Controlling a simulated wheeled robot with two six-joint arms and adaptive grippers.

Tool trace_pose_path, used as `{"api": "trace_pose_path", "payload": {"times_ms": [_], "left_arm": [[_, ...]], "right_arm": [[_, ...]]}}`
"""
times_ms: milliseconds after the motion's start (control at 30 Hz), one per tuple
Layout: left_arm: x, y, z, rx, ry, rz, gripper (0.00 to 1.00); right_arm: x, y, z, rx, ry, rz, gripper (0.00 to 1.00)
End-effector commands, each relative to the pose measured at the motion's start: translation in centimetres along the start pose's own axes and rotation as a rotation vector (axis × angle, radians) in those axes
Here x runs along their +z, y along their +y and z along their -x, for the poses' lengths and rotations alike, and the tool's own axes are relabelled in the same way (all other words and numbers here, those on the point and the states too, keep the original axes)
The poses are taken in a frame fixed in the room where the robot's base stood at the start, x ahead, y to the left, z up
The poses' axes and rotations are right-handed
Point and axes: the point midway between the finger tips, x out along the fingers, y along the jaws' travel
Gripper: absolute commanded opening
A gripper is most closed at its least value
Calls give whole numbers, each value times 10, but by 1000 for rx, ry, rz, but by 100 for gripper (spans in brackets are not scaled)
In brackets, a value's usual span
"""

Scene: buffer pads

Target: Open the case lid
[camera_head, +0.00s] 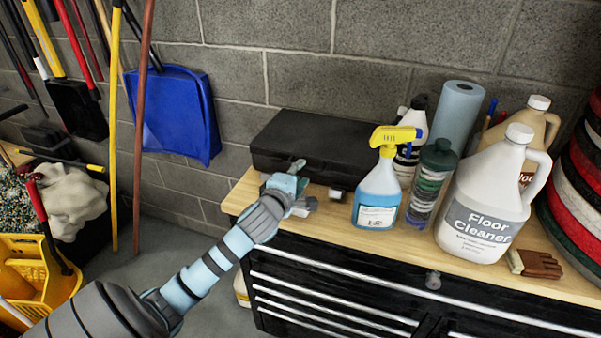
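The black case (318,140) lies on the wooden worktop against the block wall. Its lid is down. My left gripper (299,180) is at the front side of the case, left of its middle, and hides part of the front edge. One finger shows against the case front. I cannot tell whether it touches the case or how far the fingers are apart. My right gripper is not in view.
A spray bottle (378,185) with a yellow head stands close right of the case. A green-capped bottle (430,180), a blue paper roll (457,115) and a floor cleaner jug (487,205) stand further right. A blue dustpan (178,112) hangs left.

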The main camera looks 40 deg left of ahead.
Motion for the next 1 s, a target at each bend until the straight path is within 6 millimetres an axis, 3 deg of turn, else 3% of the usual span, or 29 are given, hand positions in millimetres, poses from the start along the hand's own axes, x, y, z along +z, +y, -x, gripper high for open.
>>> {"api": "trace_pose_path", "payload": {"times_ms": [133,400,633,1000], "left_arm": [[0,0,-18,0,0,1,31],[0,0,-22,-1,-1,-1,31],[0,0,-21,-1,-1,-1,0],[1,1,-23,-2,-1,-1,0]], "right_arm": [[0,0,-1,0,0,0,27],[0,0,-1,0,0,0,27],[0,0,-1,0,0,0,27],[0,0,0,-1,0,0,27]]}}
